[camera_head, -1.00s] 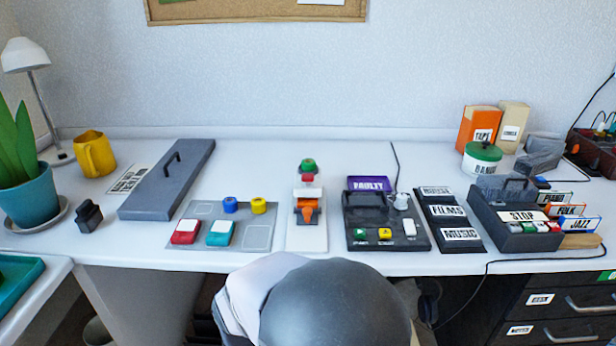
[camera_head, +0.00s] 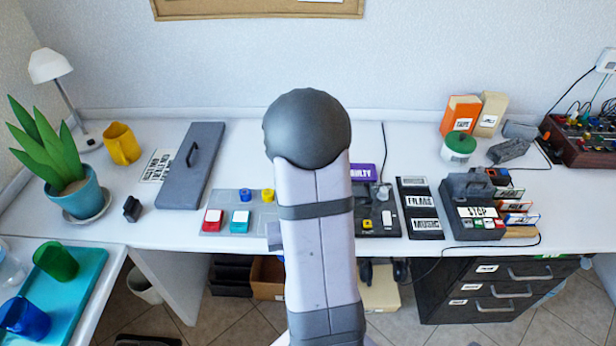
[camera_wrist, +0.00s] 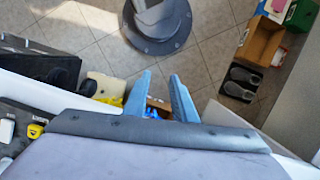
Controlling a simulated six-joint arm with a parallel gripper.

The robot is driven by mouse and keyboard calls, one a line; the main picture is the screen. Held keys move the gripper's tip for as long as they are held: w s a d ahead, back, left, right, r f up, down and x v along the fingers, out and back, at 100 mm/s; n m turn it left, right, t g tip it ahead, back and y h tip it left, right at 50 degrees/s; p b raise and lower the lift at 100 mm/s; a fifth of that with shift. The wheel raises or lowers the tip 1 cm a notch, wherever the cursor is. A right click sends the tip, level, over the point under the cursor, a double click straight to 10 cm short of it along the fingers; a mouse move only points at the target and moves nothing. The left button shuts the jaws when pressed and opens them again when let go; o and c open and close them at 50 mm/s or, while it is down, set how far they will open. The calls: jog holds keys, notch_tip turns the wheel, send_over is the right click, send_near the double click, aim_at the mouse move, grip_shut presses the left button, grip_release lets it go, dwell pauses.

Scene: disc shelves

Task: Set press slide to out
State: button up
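The press, which stood on a white plate in the middle of the desk in the earlier head view, is now hidden behind my raised arm. Its slide cannot be seen in either current view. My gripper (camera_wrist: 161,98) shows in the wrist view as two blue-grey fingers held apart. Small orange, yellow and blue bits show between and behind the fingers, too small to identify. In the head view the gripper is hidden by my arm.
Left of my arm is a grey mat with red (camera_head: 212,220) and teal (camera_head: 240,221) blocks. A grey lidded slab (camera_head: 191,180) lies behind. To the right stand a FILMS/MUSIC rack (camera_head: 420,205) and a STOP box (camera_head: 480,227). The desk's back strip is mostly clear.

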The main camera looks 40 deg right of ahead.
jog(key=w+d+r+n+t+p, duration=0.1)
jog(key=w+d+r+p, duration=0.1)
jog(key=w+d+r, duration=0.1)
jog(key=w+d+r+n+h+p, duration=0.1)
jog(key=w+d+r+n, duration=0.1)
jog(key=w+d, duration=0.4)
jog(key=w+d+r+n+t+p, duration=0.1)
jog(key=w+d+r+n+p, duration=0.1)
jog(key=w+d+r, duration=0.2)
jog(key=shift+w+d+r+t+h+p, duration=0.1)
jog(key=shift+w+d+r+h, duration=0.05)
jog(key=shift+d, duration=0.35)
jog(key=shift+w+d+r+t+h+p, duration=0.1)
jog(key=shift+w+d+p, duration=0.05)
jog(key=shift+d, duration=0.4)
jog(key=shift+w+d+r+t+h+p, duration=0.1)
jog(key=shift+w+d+r+h, duration=0.05)
jog(key=shift+d, duration=0.35)
jog(key=n, duration=0.3)
jog(key=shift+s+a+n, duration=0.2)
jog(key=shift+s+n, duration=0.1)
jog(key=shift+f+p, duration=0.95)
jog(key=shift+f, duration=2.65)
grip_shut()
